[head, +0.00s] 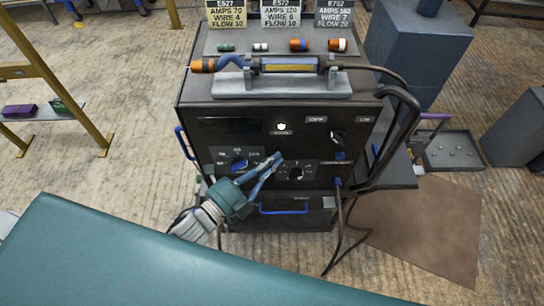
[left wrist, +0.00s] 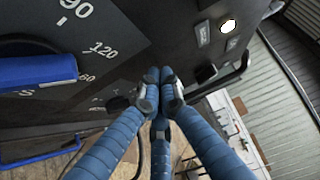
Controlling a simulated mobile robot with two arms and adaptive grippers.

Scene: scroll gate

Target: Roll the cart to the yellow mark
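The cart (head: 190,130) is a black welding machine on a lower cabinet, in the middle of the head view. It has dials, blue side and drawer handles, and a torch on top. My left gripper (head: 272,164) is in front of its control panel, between the two dials. In the left wrist view its blue fingers (left wrist: 160,92) come together at the tips, with nothing visible between them. The panel face (left wrist: 60,70) is close beyond them; contact cannot be told. No yellow floor mark is clear in either view. My right gripper is out of view.
Yellow posts (head: 60,85) with a shelf stand at the left. A blue-grey block (head: 415,60) stands behind right, with a grey tray (head: 455,150) and a brown floor mat (head: 425,225) nearer. Black cables hang at the cart's right. Wooden floor (head: 130,165) is open at left.

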